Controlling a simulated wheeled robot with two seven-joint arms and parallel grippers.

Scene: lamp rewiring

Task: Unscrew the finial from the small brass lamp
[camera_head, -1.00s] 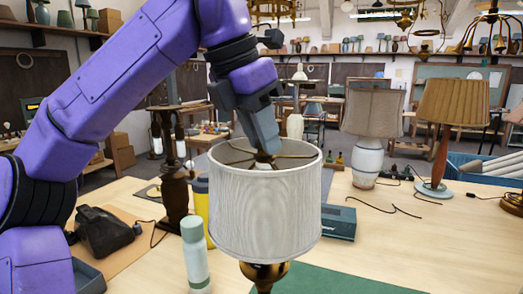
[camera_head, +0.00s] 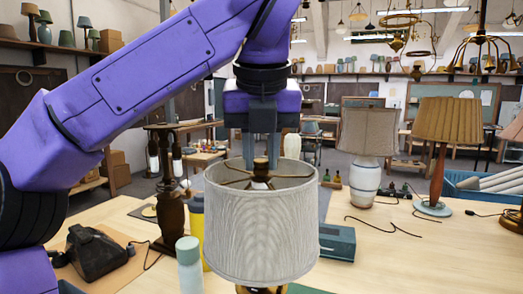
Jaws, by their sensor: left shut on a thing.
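The small brass lamp (camera_head: 262,290) stands upright at the front centre, its body mostly below the picture's edge. It wears a pale grey drum shade (camera_head: 262,232) with a brass spider across its open top. The brass finial (camera_head: 261,164) is at the spider's hub, partly hidden by my fingers. My left gripper (camera_head: 261,158) comes down vertically over the shade's centre, its two grey fingers on either side of the finial and shut on it. My right gripper is not in view.
A green-capped bottle (camera_head: 189,265) and yellow cup (camera_head: 196,225) stand close left of the shade. A dark turned-wood lamp base (camera_head: 172,215) is behind them. A teal box (camera_head: 337,243) and two shaded lamps (camera_head: 367,150) (camera_head: 437,160) stand right. The right front wooden tabletop (camera_head: 430,265) is clear.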

